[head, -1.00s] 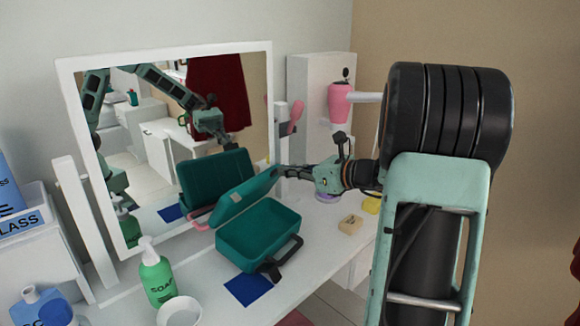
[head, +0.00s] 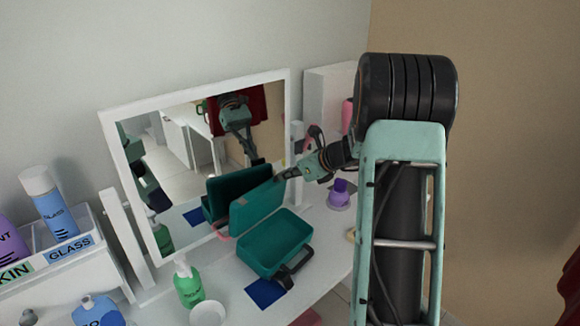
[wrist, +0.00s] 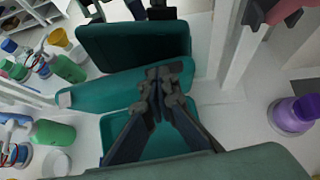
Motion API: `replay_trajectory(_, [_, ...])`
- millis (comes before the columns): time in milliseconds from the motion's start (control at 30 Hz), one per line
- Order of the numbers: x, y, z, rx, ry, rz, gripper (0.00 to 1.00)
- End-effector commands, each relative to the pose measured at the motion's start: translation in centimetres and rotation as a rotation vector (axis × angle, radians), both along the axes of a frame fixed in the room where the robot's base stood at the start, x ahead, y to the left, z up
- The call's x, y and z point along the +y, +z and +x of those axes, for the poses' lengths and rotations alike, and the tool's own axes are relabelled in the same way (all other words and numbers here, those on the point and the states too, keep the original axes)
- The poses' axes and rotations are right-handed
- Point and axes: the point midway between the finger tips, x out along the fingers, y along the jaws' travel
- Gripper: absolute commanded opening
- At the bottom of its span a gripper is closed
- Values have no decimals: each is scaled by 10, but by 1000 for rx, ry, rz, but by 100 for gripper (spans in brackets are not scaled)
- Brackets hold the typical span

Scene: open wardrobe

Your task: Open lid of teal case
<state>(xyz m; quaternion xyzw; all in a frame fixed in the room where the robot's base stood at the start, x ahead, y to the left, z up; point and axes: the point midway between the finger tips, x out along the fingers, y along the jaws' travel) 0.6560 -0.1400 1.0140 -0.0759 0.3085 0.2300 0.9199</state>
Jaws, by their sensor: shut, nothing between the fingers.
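The teal case (head: 275,246) stands on the white table in front of the mirror, its lid (head: 256,205) raised to about upright and leaning back toward the mirror. Its black handle (head: 296,268) is at the front. My gripper (head: 280,177) is at the lid's upper right edge in the head view. In the wrist view my gripper (wrist: 157,92) is shut and empty, its tips in front of the lid (wrist: 110,92). I cannot tell whether the tips touch the lid. The case's base (wrist: 165,148) is partly hidden by the fingers.
The mirror (head: 180,150) stands close behind the lid and reflects the case and arm. A green soap bottle (head: 188,286) and a white bowl (head: 207,313) stand left of the case. A purple bottle (head: 340,193) stands to the right. A blue square (head: 265,292) lies in front.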

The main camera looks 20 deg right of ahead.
Motion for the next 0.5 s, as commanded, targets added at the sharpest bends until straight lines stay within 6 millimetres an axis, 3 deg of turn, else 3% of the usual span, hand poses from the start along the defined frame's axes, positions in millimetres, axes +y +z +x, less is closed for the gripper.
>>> replay_trajectory(500, [6, 1, 7, 49, 3, -23, 0])
